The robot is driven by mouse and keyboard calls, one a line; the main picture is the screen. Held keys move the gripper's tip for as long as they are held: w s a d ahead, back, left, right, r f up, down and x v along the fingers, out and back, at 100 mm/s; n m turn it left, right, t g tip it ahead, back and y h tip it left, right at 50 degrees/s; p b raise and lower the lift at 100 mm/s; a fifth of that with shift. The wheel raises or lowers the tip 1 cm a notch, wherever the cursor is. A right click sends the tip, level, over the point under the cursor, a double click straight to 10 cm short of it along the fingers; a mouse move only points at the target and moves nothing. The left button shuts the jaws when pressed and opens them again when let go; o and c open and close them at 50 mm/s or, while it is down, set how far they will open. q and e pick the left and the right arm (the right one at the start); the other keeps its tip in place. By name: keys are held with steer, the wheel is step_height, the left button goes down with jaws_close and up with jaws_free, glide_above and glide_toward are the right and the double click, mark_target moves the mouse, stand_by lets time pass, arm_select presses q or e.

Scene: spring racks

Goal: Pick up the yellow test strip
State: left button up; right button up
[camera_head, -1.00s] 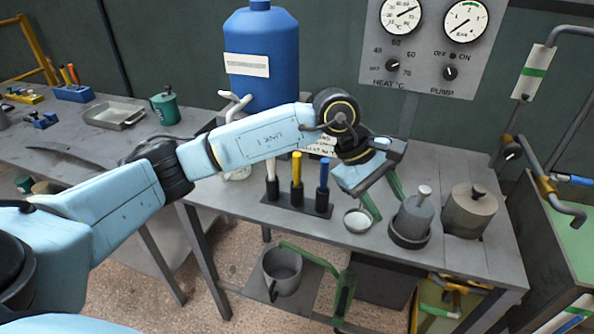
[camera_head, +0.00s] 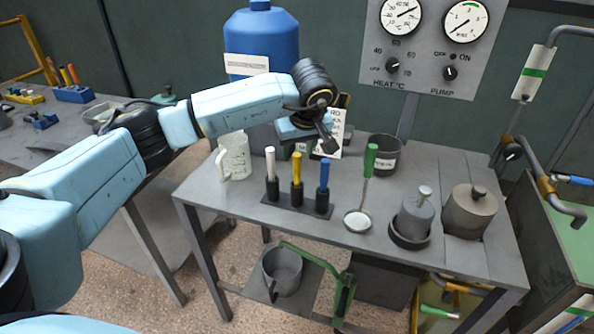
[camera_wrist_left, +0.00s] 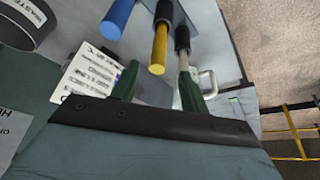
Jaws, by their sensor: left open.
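The yellow test strip (camera_head: 296,168) stands upright in the middle of a dark rack (camera_head: 297,201), between a white strip (camera_head: 271,163) and a blue strip (camera_head: 324,174). My left gripper (camera_head: 300,150) is open and empty, just behind and above the strip tops in the head view. In the left wrist view, the yellow strip (camera_wrist_left: 160,47) shows between my two green fingers, without clear contact. The blue strip (camera_wrist_left: 119,17) lies to its left there, and the white strip is partly beside the right finger. My right gripper is in neither view.
A green-handled mirror-like tool (camera_head: 358,219) stands right of the rack, before a dark cup (camera_head: 384,155). A glass jug (camera_head: 235,157) stands left. A label card (camera_head: 331,133) is behind my gripper.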

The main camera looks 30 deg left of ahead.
mark_target(298, 156)
arm_select(q)
steer(key=x, duration=0.5)
steer(key=shift+w+f, duration=0.1)
steer(key=shift+f, duration=0.05)
steer(key=shift+d, duration=0.1)
jaws_close()
